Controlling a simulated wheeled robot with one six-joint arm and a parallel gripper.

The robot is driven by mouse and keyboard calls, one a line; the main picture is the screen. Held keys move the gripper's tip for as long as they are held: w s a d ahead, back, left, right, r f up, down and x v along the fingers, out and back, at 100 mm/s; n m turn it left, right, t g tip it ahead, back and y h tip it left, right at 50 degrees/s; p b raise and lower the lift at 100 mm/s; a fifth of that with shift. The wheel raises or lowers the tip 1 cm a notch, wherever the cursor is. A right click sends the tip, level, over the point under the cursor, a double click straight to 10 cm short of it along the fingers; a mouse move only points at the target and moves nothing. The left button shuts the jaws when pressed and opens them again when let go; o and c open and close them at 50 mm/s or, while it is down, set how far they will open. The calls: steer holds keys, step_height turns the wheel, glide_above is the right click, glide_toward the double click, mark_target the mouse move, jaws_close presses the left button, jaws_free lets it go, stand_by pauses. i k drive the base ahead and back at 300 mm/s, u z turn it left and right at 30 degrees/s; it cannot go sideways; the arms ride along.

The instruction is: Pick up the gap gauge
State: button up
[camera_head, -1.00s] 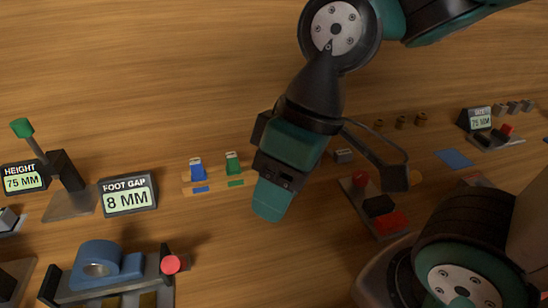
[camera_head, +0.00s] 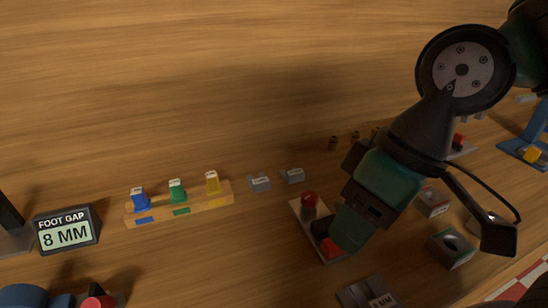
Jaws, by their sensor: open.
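Small handled pieces that look like gauges stand in a row in a wooden rack (camera_head: 160,219): a blue one (camera_head: 139,198), a green one (camera_head: 177,190) and a yellow one (camera_head: 212,182). Each has a pale label on top, too small to read, so I cannot tell which is the gap gauge. A display (camera_head: 66,231) at the left reads "FOOT GAP 8 MM". My gripper (camera_head: 350,228) is open, well to the right of the rack, in front of a plate with red parts. Its fingers are seen from behind, and what lies between them is hidden.
A plate with a red knob (camera_head: 309,200) stands left of my gripper. Two grey blocks (camera_head: 260,183) lie between rack and plate. Grey boxes (camera_head: 451,249) stand at right, and a dark labelled block (camera_head: 367,295) in front. The wood behind the rack is clear.

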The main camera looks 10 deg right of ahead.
mark_target(178, 195)
steer(key=z, duration=0.3)
steer(key=i, duration=0.5)
steer(key=u, duration=1.1)
steer(key=k, duration=1.2)
steer(key=u, duration=0.75)
steer(key=i, duration=0.9)
steer(key=z, duration=0.55)
steer(key=i, duration=0.55)
steer(key=z, duration=0.7)
